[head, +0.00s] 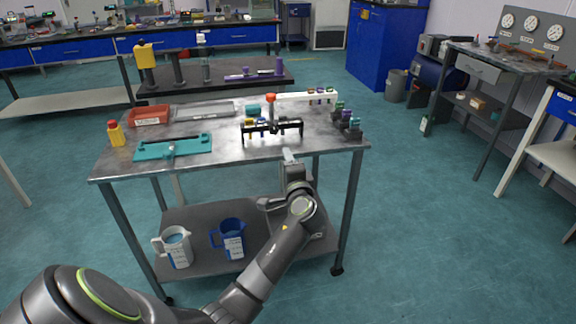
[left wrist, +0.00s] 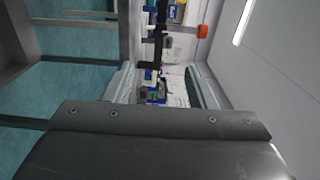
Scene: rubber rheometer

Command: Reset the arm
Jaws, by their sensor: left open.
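My left arm comes in from the lower left, and its gripper (head: 289,157) is at the front edge of the metal cart (head: 220,160), just in front of a black stand (head: 285,126). In the left wrist view the two fingers of this gripper (left wrist: 162,85) are apart with nothing held between them. The picture there is turned sideways, with blurred small items beyond the fingertips. My right gripper is not in view.
The cart top holds a teal tray (head: 150,148), a yellow bottle (head: 116,134), a red tray (head: 150,116), a white rack (head: 305,97) and several dark-capped items (head: 347,122). Two jugs (head: 232,238) stand on its lower shelf.

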